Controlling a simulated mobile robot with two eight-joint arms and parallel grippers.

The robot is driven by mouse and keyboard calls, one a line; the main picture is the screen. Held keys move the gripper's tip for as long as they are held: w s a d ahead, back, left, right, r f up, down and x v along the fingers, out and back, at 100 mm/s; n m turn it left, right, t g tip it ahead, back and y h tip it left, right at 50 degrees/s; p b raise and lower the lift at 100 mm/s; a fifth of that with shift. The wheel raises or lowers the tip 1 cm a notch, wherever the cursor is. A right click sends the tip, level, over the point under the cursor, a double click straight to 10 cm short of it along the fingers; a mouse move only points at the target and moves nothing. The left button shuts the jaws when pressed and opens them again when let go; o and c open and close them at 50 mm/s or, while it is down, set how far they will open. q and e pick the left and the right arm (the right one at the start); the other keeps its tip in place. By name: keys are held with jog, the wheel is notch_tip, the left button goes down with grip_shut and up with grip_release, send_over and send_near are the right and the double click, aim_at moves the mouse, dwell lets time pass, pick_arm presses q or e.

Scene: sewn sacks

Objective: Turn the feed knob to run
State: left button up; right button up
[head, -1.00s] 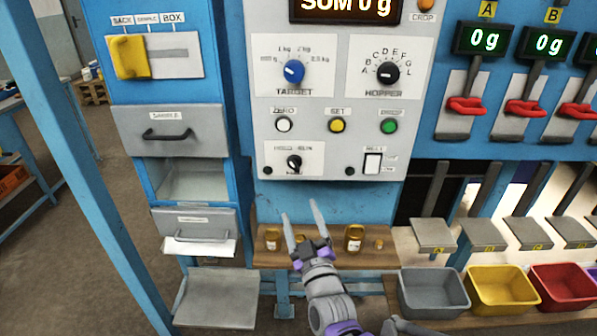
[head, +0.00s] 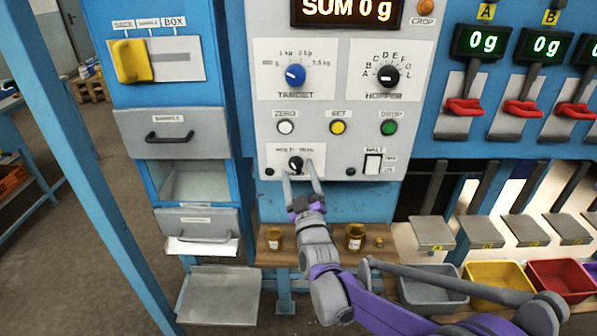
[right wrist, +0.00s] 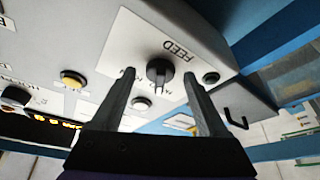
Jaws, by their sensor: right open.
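The feed knob (head: 296,164) is a small black knob on a white plate low on the grey control panel. The plate's words above it look like hold and run, small and partly unclear. In the right wrist view the knob (right wrist: 160,72) sits under the FEED label, its pointer toward the gripper. My right gripper (head: 301,180) is open and empty, its fingertips just below the knob and at either side of it. In the right wrist view the gripper's fingers (right wrist: 160,82) straddle the knob, with no contact visible. My left gripper is not in view.
A wooden shelf with jars (head: 355,236) lies below. Coloured bins (head: 497,290) stand at right.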

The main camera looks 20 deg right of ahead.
jog(key=shift+w, duration=0.15)
grip_shut()
dwell(0.4)
